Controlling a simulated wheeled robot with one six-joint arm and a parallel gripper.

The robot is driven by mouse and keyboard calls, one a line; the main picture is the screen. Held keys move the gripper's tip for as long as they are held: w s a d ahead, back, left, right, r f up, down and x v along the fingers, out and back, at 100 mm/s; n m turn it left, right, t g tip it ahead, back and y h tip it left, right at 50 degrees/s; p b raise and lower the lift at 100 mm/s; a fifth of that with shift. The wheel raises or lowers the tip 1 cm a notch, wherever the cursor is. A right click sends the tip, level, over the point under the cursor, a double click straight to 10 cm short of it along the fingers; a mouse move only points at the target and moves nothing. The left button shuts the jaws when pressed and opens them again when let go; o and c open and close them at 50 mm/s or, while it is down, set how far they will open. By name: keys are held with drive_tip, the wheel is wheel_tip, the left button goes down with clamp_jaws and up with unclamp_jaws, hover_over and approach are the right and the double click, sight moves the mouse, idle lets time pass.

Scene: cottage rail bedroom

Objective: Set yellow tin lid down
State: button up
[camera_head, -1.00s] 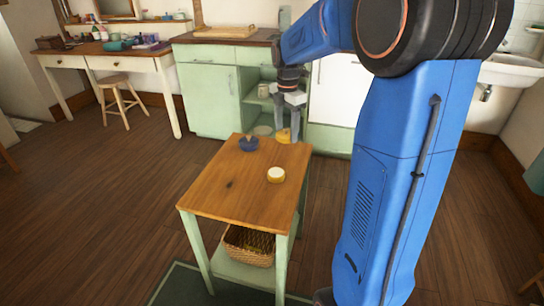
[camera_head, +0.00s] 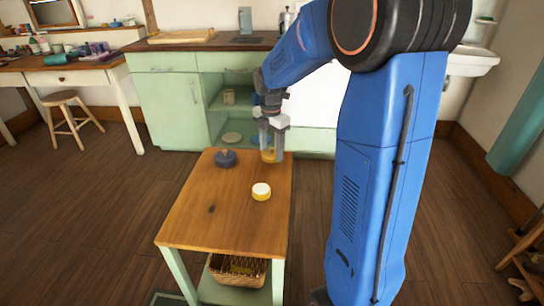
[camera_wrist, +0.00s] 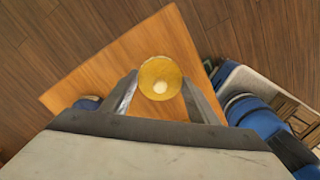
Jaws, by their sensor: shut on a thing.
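The yellow tin lid (camera_head: 269,157) is between my gripper's fingers at the far right corner of the wooden table top (camera_head: 225,212). In the wrist view the yellow tin lid (camera_wrist: 160,78) shows as a round yellow disc with a pale centre. My gripper (camera_head: 271,150) is shut on it and points down. Whether the lid touches the table top is unclear. A small yellow tin with a white top (camera_head: 261,192) stands on the table, nearer the camera and apart from my gripper.
A dark blue bowl-like thing (camera_head: 225,158) sits at the table's far left. A wicker basket (camera_head: 238,269) is on the shelf below. Green cabinets (camera_head: 170,108) stand behind the table. A stool (camera_head: 72,120) is at the left. The table's near half is clear.

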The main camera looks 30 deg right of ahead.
sight(271, 151)
drive_tip(key=shift+f, duration=1.45)
drive_tip(key=shift+f, duration=0.1)
drive_tip(key=o, duration=1)
drive_tip(key=shift+w, duration=0.1)
